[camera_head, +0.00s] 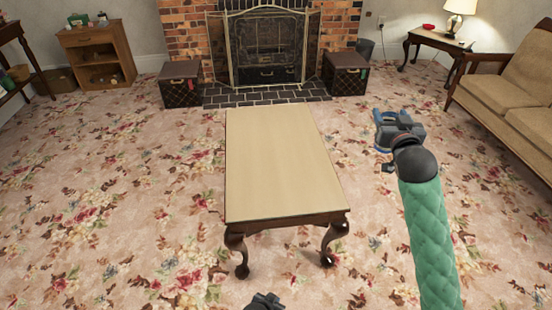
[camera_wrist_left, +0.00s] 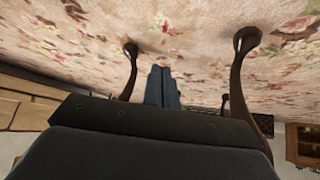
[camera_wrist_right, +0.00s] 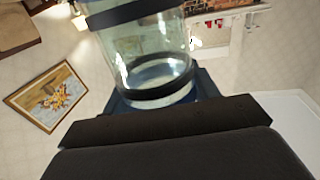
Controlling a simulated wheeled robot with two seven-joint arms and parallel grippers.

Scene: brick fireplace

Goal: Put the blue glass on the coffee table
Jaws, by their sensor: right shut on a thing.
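The coffee table (camera_head: 280,165) stands in the middle of the head view, with a bare pale wooden top and dark curved legs. My right gripper (camera_head: 388,128) is to the right of the table, over the carpet, shut on the blue glass. Only a small blue edge of the glass (camera_head: 381,150) shows there. In the right wrist view the glass (camera_wrist_right: 150,55) is see-through, tilted in the picture, with dark bands across it. My left gripper (camera_head: 265,302) is at the bottom edge of the head view. Its fingers (camera_wrist_left: 163,88) lie together, empty, in the left wrist view.
A sofa (camera_head: 518,85) and a side table (camera_head: 437,42) with a lamp stand at the right. Two dark chests (camera_head: 181,84) (camera_head: 346,74) flank the fireplace (camera_head: 268,50) behind the coffee table. Open carpet surrounds the coffee table.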

